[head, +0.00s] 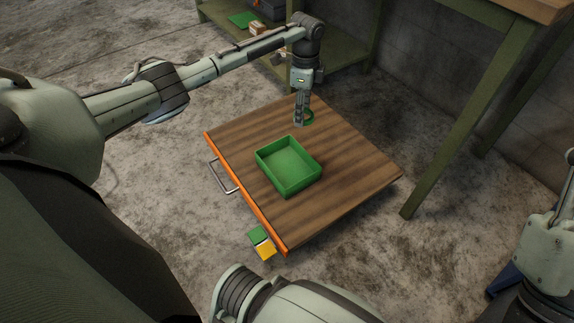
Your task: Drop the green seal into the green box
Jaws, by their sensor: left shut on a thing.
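The green box (289,190) is an open, shallow, empty tray on the wooden top. My left gripper (302,119) points down over the far part of that top, behind the box and slightly right of its middle. It is shut on the green seal (309,119), a thin green ring partly hidden by the fingers. The seal is outside the box; I cannot tell whether it touches the wood. My right gripper is not clearly seen; only parts of my right arm show at the bottom and right.
The wooden top (350,165) has an orange front edge and a metal handle (222,175). Small green and yellow blocks (262,245) are at its near corner. A green-framed bench (465,100) stands right, a shelf (340,65) behind. The wood around the box is clear.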

